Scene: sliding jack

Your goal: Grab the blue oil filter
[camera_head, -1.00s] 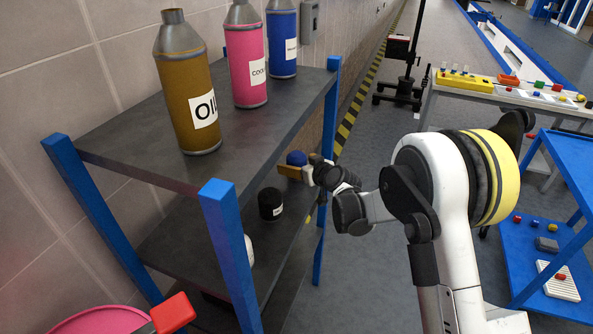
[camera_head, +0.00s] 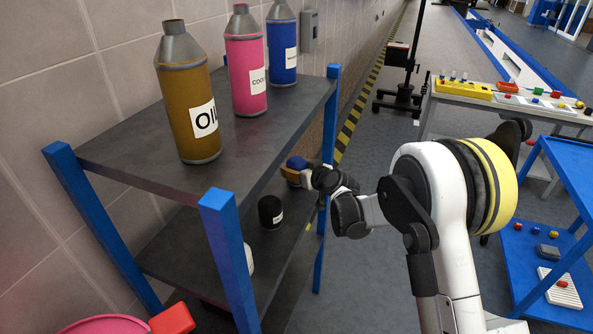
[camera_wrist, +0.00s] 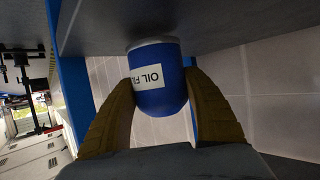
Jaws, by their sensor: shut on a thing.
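The blue oil filter (camera_wrist: 158,88) is between the two tan fingers of my gripper (camera_wrist: 160,100) in the wrist view. Its white label reads "OIL FI" and the rest is cut off by a finger. Both fingers touch its sides. In the head view the blue filter (camera_head: 297,162) shows as a small blue dome at my gripper (camera_head: 300,176), beside the edge of the upper shelf and above the lower shelf. The gripper partly hides it there.
A black canister (camera_head: 270,210) and a partly hidden white one (camera_head: 249,255) stand on the lower shelf (camera_head: 200,255). Brown, pink and blue bottles stand on the upper shelf (camera_head: 130,150). Blue posts (camera_head: 232,260) frame the rack. A blue cart (camera_head: 525,245) stands at right.

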